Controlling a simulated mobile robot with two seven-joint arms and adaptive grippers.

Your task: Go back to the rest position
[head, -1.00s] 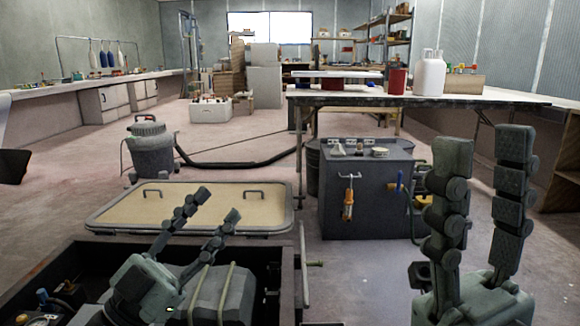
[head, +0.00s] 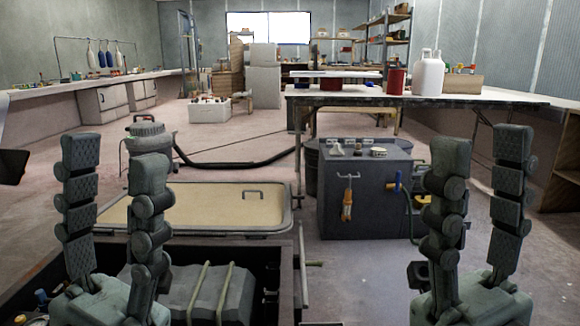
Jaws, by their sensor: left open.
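My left gripper (head: 112,145) stands upright at the lower left, its two fingers apart and nothing between them. It is in front of the dark open hatch box and partly covers the beige hatch lid. My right gripper (head: 481,150) stands upright at the lower right, its fingers also wide apart and empty. Its fingers overlap the right part of the dark tool cabinet's hoses in the picture. Neither gripper touches anything that I can see.
The open box holds a grey strapped block (head: 208,290). The beige lid (head: 225,208) with a handle lies behind it. A dark cabinet (head: 350,205) with hanging tools stands in the middle. A vacuum (head: 150,135) is partly hidden. A long table (head: 330,98) crosses behind.

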